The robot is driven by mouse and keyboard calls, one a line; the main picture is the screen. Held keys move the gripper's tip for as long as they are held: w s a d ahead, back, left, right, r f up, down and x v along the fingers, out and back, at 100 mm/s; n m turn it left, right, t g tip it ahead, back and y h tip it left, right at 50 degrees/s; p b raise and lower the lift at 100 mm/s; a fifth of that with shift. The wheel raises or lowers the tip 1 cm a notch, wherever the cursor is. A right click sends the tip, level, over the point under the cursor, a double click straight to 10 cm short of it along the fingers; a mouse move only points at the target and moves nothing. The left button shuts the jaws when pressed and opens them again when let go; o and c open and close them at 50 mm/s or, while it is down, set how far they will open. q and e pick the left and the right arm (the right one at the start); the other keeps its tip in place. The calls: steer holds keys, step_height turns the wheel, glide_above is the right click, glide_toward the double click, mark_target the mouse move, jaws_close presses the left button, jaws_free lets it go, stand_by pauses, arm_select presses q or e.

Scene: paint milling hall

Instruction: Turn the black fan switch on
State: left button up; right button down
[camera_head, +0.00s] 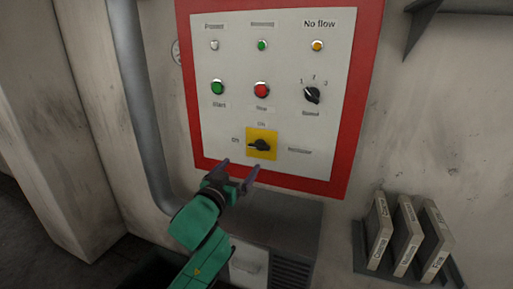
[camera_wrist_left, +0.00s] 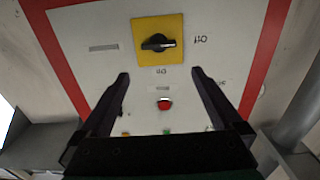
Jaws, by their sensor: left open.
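The black fan switch (camera_head: 260,145) is a rotary handle on a yellow square plate, low on the red-framed panel. Its handle lies level, with its narrow end towards the label on the left, which seems to read "Off"; the "On" label is above it. In the left wrist view the switch (camera_wrist_left: 158,42) appears upside down, beyond the fingertips. My left gripper (camera_head: 242,165) is open and empty, just below and left of the switch. Its open fingers (camera_wrist_left: 159,77) also show in the wrist view, apart from the handle. My right gripper is not in view.
The panel (camera_head: 225,60) also carries a green button (camera_head: 217,87), a red button (camera_head: 261,90), a black speed knob (camera_head: 312,95) and several lamps. A grey box (camera_head: 275,225) sits below. A rack with labelled plates (camera_head: 407,237) stands at right.

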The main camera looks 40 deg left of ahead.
arm_select(q)
steer(key=p, duration=0.1)
glide_toward(258, 147)
steer(key=p+x, duration=0.1)
steer(key=x, duration=0.7)
steer(key=shift+w+r+p, duration=0.15)
steer(key=shift+p, duration=0.2)
steer(key=shift+w+a, duration=0.25)
steer(key=shift+w, duration=0.2)
steer(key=c, duration=1)
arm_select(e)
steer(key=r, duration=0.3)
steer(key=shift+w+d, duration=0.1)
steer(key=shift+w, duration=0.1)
